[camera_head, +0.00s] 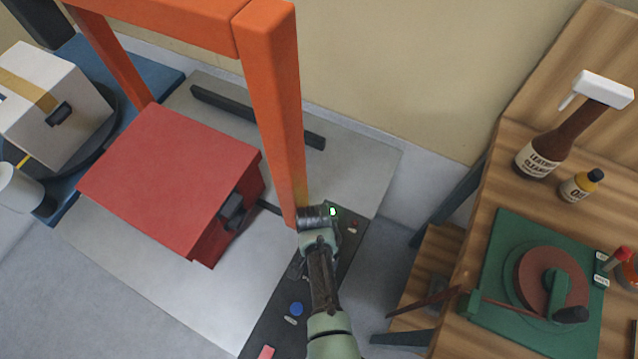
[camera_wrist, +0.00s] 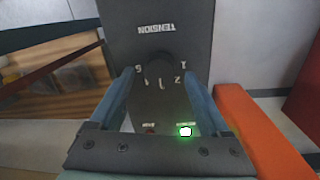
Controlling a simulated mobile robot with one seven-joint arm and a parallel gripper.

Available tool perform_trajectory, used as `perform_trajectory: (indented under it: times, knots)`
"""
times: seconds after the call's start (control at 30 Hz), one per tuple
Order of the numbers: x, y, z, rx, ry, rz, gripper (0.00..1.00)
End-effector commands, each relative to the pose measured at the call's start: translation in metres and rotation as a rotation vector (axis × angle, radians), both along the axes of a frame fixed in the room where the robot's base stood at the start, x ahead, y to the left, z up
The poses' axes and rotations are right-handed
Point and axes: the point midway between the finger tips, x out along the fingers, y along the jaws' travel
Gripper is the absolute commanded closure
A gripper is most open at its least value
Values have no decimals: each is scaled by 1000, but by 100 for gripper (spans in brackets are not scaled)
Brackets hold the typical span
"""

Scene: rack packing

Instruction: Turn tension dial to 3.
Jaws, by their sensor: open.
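The tension dial (camera_wrist: 160,61) is a dark round knob on a dark control panel (camera_wrist: 200,30). It shows in the wrist view below an upside-down TENSION label (camera_wrist: 156,29). Small white numerals curve around its lower side, with 1 and 2 at the right. A white mark below the knob is too small to tell as pointer or numeral, so the setting is unclear. My gripper (camera_wrist: 160,74) is open, its blue fingers on either side of the dial, with gaps showing. In the head view my arm hides the dial on the panel (camera_head: 268,329).
An orange post (camera_head: 275,110) stands close beside my wrist. A green light (camera_head: 333,211) and a blue button (camera_head: 296,309) sit on the panel. A red box (camera_head: 170,170) lies left. A wooden bench (camera_head: 475,270) with bottles and a green wheel stand is right.

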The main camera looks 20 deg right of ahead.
Motion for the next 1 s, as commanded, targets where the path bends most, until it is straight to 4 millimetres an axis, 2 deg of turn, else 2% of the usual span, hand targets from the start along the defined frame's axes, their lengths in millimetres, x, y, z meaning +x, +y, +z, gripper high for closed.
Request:
perform_trajectory:
  times: [0.4, 0.53, 0.7, 1.0]
  knots:
    - [6, 2, 83, -2, -4, 1, 19]
    - [7, 3, 104, -1, -4, 1, 19]
    - [7, 4, 118, 0, 0, 1, 19]
    - [7, 4, 120, 0, 0, 1, 19]
